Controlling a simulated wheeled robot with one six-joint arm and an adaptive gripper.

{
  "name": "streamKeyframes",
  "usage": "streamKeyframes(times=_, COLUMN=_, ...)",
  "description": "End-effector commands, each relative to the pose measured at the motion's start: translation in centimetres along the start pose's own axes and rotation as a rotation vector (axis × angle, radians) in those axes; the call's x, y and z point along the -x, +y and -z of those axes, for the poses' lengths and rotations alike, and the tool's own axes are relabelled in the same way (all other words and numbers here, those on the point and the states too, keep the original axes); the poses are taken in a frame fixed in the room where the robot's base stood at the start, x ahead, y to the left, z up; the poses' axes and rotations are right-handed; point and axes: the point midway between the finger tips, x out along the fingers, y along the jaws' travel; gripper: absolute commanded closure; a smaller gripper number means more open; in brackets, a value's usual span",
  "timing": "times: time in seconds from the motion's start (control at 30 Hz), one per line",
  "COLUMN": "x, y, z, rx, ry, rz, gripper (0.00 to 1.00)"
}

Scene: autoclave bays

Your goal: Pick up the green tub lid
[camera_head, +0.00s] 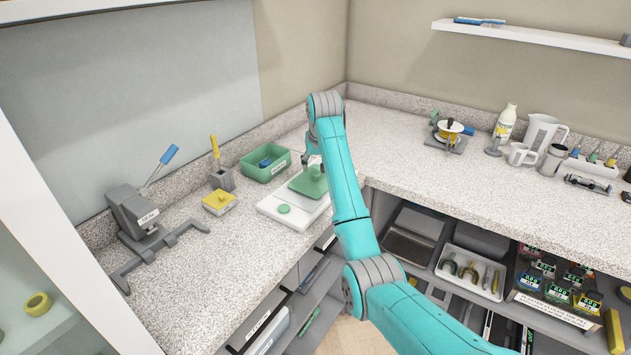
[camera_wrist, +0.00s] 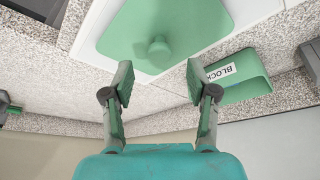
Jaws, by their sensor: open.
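The green tub lid (camera_head: 302,186) is a flat green plate lying on a white board on the left counter. The wrist view shows the lid (camera_wrist: 195,28) with a round green knob (camera_wrist: 158,50) standing on it. My gripper (camera_wrist: 158,82) is open and empty, its two fingers apart on either side of the knob's line. The knob lies just beyond the fingertips in the wrist picture, and I see no contact. In the head view my arm hides part of the lid and most of the gripper.
A green tub (camera_head: 265,165) with a blue item inside stands behind the white board (camera_head: 270,206). A yellow lidded box (camera_head: 219,203), a grey holder (camera_head: 222,180) and a grey lever press (camera_head: 135,215) stand to the left. The front left counter is clear.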

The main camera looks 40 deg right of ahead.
Motion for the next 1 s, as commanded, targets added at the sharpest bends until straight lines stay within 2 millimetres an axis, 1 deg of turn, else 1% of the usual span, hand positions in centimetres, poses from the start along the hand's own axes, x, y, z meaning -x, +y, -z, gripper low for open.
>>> streamKeyframes(times=0.03, x=-0.9, y=0.0, z=-0.2, rx=0.000, ry=-0.004, rz=0.000, gripper=0.42)
streamKeyframes(times=0.1, x=-1.8, y=0.0, z=-0.3, rx=0.000, ry=-0.003, rz=0.000, gripper=0.42)
streamKeyframes(times=0.23, x=-3.2, y=0.0, z=-0.2, rx=0.000, ry=-0.002, rz=0.000, gripper=0.42)
streamKeyframes(times=0.33, x=-3.6, y=0.0, z=-0.2, rx=0.000, ry=-0.001, rz=0.000, gripper=0.42)
streamKeyframes(times=0.53, x=-3.6, y=0.0, z=-0.2, rx=0.000, ry=0.000, rz=0.000, gripper=0.42)
streamKeyframes(times=0.57, x=-3.6, y=0.0, z=-0.2, rx=0.000, ry=0.000, rz=0.000, gripper=0.47)
streamKeyframes(times=0.6, x=-3.6, y=0.0, z=-0.2, rx=0.000, ry=0.000, rz=0.000, gripper=0.57)
streamKeyframes(times=0.67, x=-3.6, y=0.0, z=-0.2, rx=0.000, ry=0.000, rz=0.000, gripper=0.72)
streamKeyframes(times=0.7, x=-3.6, y=0.0, z=-0.2, rx=0.000, ry=0.000, rz=0.000, gripper=0.82)
streamKeyframes(times=0.77, x=-3.6, y=0.0, z=-0.2, rx=0.000, ry=0.000, rz=0.000, gripper=0.97)
streamKeyframes(times=0.8, x=-3.6, y=0.0, z=-0.2, rx=0.000, ry=0.000, rz=0.000, gripper=1.00)
streamKeyframes(times=1.0, x=-3.6, y=0.0, z=-0.2, rx=0.000, ry=0.000, rz=0.000, gripper=1.00)
